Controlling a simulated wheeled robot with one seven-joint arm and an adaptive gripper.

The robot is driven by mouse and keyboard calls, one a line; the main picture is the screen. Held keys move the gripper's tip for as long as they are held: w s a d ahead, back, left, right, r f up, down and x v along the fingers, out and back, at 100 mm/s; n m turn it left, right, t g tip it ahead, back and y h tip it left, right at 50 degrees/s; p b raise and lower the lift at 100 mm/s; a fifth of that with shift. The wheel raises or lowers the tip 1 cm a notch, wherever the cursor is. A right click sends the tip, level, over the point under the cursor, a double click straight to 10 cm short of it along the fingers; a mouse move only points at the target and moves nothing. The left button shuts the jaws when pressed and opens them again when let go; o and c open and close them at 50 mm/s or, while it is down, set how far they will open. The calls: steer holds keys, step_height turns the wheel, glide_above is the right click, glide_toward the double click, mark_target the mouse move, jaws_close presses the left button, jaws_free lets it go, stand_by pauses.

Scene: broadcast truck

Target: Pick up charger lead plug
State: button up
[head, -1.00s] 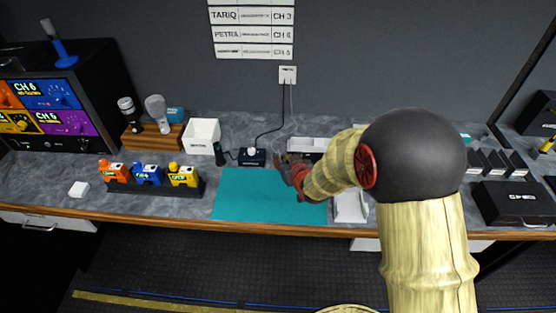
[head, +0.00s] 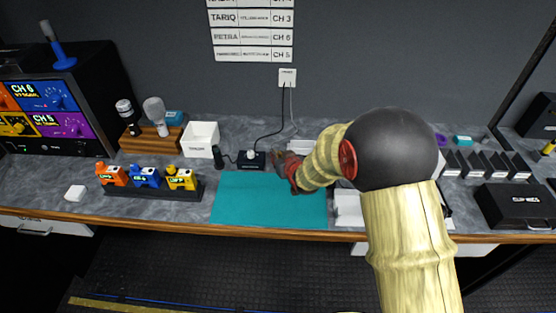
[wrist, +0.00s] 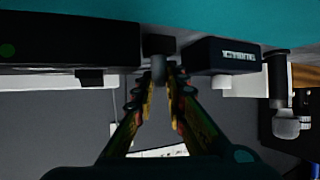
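The charger lead plug appears to be the small grey cylinder with a black block at its end in the wrist view (wrist: 158,68). It shows at and between my fingertips, close to both. My gripper (wrist: 161,80) looks partly open, with a narrow gap between the fingers; firm contact cannot be made out. In the head view my gripper (head: 283,164) is low over the back edge of the teal mat (head: 262,205), just right of a small black box with a white knob (head: 250,163). The plug is hidden there by my gripper.
The labelled black box (wrist: 222,57) is close beside my fingers in the wrist view. A long dark object (wrist: 60,45) is on the other side. A white bin (head: 200,137), a black upright cylinder (head: 218,157) and a rack of coloured packs (head: 150,192) stand left.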

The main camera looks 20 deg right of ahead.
jaws_close()
steer(key=shift+r, duration=0.1)
